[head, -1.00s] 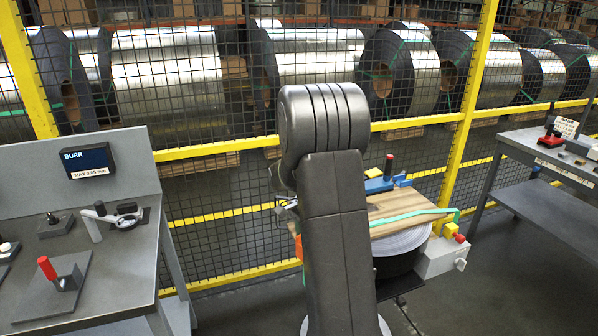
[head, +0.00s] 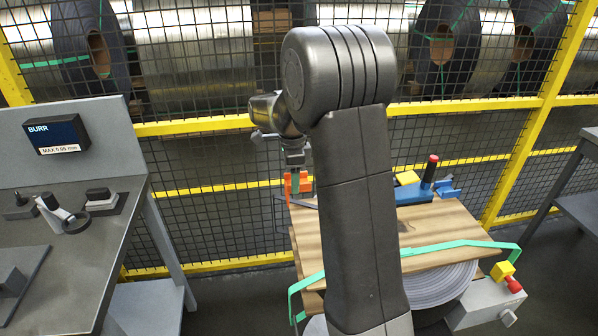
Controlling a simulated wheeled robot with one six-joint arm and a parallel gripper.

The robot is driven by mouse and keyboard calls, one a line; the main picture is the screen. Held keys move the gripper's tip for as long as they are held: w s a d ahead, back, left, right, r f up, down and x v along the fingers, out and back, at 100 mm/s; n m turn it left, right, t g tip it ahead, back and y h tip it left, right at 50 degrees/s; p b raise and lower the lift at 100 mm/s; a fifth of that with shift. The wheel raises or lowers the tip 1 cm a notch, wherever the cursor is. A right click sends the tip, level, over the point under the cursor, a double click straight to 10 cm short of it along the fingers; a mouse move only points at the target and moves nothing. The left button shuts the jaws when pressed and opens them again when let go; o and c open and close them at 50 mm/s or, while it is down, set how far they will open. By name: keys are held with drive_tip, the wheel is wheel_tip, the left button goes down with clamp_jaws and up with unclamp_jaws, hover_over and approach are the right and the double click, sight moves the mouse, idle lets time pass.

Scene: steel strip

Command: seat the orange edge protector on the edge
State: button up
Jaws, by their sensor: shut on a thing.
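The orange edge protector (head: 289,185) is held in my gripper (head: 296,168), which is shut on it. It hangs just above the far left corner of the wooden board (head: 440,225); the view does not show clearly whether they touch. The board lies on a grey coil (head: 445,285). A green strap (head: 450,246) runs across the board and bends down at its near left and right edges. My arm hides the middle of the board and part of the strap.
A blue tool with a red-topped black handle (head: 430,175) stands at the board's back. A grey box with yellow and red knobs (head: 492,300) is at the right. A grey bench (head: 85,250) stands left, and a yellow-framed mesh fence (head: 220,185) closes the back.

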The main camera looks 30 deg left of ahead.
drive_tip(key=shift+s+a+r, duration=0.1)
drive_tip(key=shift+s, duration=0.05)
drive_tip(key=shift+f, duration=0.6)
drive_tip(key=shift+f+b, duration=0.35)
drive_tip(key=shift+f, duration=0.15)
drive_tip(key=shift+f, duration=0.15)
idle(0.5)
drive_tip(key=shift+f+b, duration=0.35)
drive_tip(key=shift+f, duration=0.4)
drive_tip(key=shift+f, duration=0.25)
drive_tip(key=shift+f+b, duration=1.45)
drive_tip(key=shift+f, duration=0.8)
drive_tip(key=shift+f, duration=0.3)
idle(0.3)
